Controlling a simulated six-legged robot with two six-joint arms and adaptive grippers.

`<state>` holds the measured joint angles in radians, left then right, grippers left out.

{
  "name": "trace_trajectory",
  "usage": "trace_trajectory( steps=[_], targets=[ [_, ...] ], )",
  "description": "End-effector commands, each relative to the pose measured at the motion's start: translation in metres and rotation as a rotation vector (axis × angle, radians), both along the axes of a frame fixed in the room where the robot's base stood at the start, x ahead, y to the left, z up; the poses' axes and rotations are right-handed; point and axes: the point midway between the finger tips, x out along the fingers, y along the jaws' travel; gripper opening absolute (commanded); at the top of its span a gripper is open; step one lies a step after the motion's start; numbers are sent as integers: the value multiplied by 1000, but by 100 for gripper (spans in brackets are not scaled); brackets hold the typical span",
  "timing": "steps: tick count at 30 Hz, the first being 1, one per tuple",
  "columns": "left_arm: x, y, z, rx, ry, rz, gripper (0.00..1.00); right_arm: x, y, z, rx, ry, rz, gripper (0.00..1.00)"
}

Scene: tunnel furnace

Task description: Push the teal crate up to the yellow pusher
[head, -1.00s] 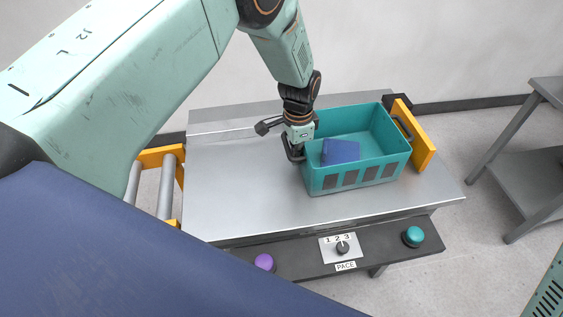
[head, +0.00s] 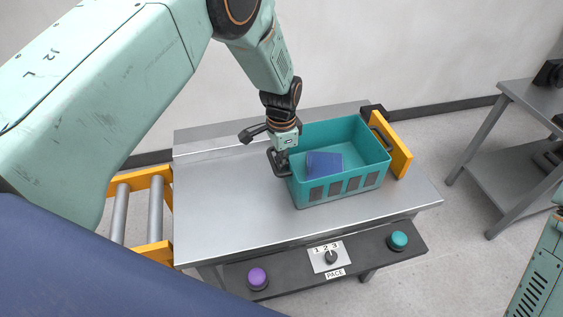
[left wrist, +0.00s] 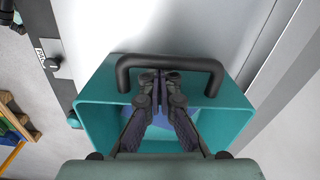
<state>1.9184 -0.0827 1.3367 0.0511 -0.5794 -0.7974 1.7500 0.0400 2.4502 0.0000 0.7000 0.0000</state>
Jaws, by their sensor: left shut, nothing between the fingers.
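The teal crate (head: 340,190) stands upright on the steel table, with a blue block (head: 324,164) inside it. The yellow pusher (head: 393,148) is an upright plate at the table's right end, and the crate's right end is up close to it; I cannot tell whether they touch. My left gripper (head: 281,166) is shut and empty at the crate's left end, by its dark handle. In the left wrist view the shut fingers (left wrist: 160,80) are at the crate's handle (left wrist: 205,63). My right gripper is not clearly seen; part of a dark gripper-like shape shows at the right edge.
The steel table (head: 225,200) is bare left of the crate. A roller conveyor (head: 155,212) with a yellow frame adjoins its left end. A front panel holds a purple button (head: 257,278), a pace knob (head: 331,257) and a teal button (head: 398,240). A grey shelf table (head: 512,175) stands at right.

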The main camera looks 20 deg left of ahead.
Motion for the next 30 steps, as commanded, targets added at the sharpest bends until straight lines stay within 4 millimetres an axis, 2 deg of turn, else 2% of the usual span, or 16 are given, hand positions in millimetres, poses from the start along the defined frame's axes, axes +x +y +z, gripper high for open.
trace_trajectory(
  steps=[1,15,20,30],
  targets=[
    [0,0,11,0,0,1,0,0,0,10,0,0,0,34],
    [-4,2,62,0,-1,7,0,0,0,54,0,0,0,34],
    [-5,3,69,-1,-2,9,0,0,0,60,0,0,0,34],
    [-6,3,68,-1,-2,9,0,0,0,59,0,0,0,34]
  ],
)
